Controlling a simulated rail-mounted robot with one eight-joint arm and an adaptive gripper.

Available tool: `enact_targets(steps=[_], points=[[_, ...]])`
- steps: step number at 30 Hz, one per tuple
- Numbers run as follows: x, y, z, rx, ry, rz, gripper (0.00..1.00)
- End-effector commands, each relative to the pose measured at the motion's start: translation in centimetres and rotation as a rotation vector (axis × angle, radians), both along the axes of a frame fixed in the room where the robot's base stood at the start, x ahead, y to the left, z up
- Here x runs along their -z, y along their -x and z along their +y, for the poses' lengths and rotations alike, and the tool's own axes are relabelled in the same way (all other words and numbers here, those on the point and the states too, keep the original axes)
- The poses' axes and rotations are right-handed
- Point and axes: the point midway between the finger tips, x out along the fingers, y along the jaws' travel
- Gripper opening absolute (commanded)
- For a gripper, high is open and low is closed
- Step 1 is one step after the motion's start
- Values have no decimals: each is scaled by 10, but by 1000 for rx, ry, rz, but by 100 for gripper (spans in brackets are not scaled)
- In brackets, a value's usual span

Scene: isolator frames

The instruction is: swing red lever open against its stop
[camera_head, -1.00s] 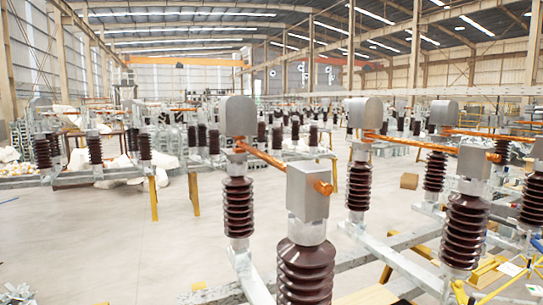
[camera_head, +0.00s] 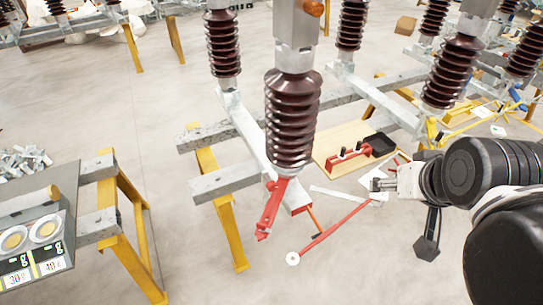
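A short, thick red lever (camera_head: 271,208) hangs down and to the left from the foot of the front brown insulator (camera_head: 292,120). A thin red rod (camera_head: 335,229) slants from a white disc (camera_head: 292,259) at lower left up towards my gripper (camera_head: 376,185). I cannot tell which of these red parts is the task's lever. My gripper comes in from the right, small and grey, its tips close to the rod's upper right end. Whether it touches the rod, and whether its fingers are open or shut, is too small to tell.
A wooden board (camera_head: 335,148) with a red tool and a black box (camera_head: 380,145) lies behind the gripper. Yellow-legged steel beams (camera_head: 225,182) carry the insulators. A panel with dials (camera_head: 30,245) stands at lower left. Open floor shows between the left stand and the insulator frame.

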Motion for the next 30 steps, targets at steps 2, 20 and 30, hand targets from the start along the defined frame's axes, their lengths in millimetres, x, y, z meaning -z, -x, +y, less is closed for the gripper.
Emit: enact_targets(steps=[2, 20, 30], points=[[3, -6, 4, 0, -7, 12, 54], [66, -106, 84, 70, -107, 278, 54], [131, -164, 150, 132, -115, 434, 54]])
